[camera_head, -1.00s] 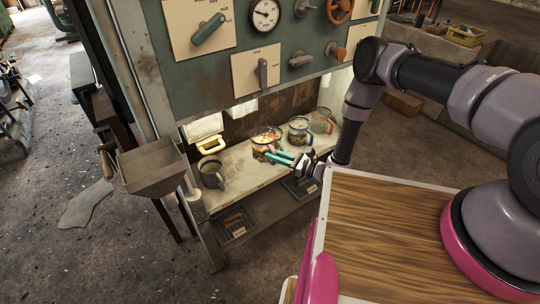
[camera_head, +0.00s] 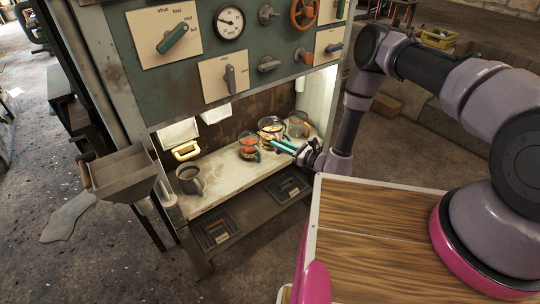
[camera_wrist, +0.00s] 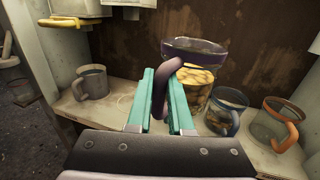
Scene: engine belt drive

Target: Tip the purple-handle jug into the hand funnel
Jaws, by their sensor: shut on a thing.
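My gripper (camera_wrist: 163,80) is shut on the dark purple handle of a glass jug, the purple-handle jug (camera_wrist: 195,47), which holds yellow pieces. The jug's rim looks close to level and sits higher in the wrist view than the other jugs. In the head view my gripper (camera_head: 273,147) is over the lit shelf, close to several glass jugs that crowd its fingertips; I cannot tell there which one is held. The hand funnel (camera_head: 122,172), a grey, square, open-topped hopper, stands at the left outside the cabinet, well away from my gripper.
A blue-handled jug (camera_wrist: 225,112) and an orange-handled jug (camera_wrist: 277,125) stand right of the held jug. A grey mug (camera_head: 189,181) stands at the shelf's left. The control panel (camera_head: 190,85) overhangs the shelf. The shelf (camera_head: 220,172) is clear between mug and jugs.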

